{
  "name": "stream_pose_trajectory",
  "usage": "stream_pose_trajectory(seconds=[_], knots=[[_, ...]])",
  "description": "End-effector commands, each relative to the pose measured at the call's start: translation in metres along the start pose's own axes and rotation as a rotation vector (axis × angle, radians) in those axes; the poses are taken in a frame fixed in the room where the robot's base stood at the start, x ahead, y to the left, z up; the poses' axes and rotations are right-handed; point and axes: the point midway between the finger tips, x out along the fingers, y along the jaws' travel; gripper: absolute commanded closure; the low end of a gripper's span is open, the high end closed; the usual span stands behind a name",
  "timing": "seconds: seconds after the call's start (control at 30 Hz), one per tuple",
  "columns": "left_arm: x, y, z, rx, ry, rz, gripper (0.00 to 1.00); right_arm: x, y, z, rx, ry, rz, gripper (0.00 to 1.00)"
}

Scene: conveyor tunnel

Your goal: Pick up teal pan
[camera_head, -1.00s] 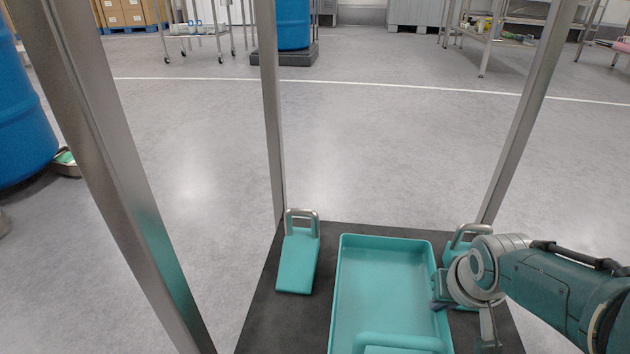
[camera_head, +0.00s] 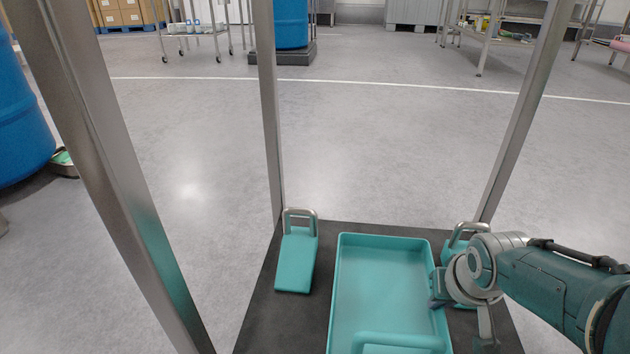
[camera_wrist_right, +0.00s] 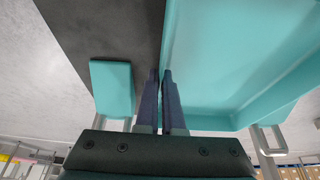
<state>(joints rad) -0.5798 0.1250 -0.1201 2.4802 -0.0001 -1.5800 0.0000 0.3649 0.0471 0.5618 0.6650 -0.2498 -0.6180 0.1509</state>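The teal pan (camera_head: 385,290) is a shallow rectangular tray on the dark platform, low in the middle of the head view. Its wall and inside also show in the wrist view (camera_wrist_right: 225,55). My right gripper (camera_head: 438,295) is at the pan's right side wall. In the wrist view, its two dark fingers (camera_wrist_right: 161,88) stand close together on either side of the pan's wall, shut on it. The very tips against the wall are hard to make out. My left gripper is not in view.
The dark platform (camera_head: 268,322) has metal posts (camera_head: 272,120) around it. Teal pieces with metal handles stand left (camera_head: 296,262) and right of the pan, the right one partly behind my arm. Another teal piece (camera_head: 400,342) is at the pan's front. Blue drums stand on the floor beyond.

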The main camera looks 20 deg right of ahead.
Motion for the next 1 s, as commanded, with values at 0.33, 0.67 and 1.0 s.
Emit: stream_pose_trajectory(seconds=[0.33,0.67,1.0], knots=[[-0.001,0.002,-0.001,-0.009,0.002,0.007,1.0,-0.001,0.0,-0.001,0.001,0.001,0.0,1.0],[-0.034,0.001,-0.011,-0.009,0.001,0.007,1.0,-0.035,0.0,-0.015,0.001,0.002,-0.001,1.0],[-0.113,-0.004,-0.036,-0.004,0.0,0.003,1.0,-0.122,0.0,-0.051,0.001,0.003,-0.001,1.0]])
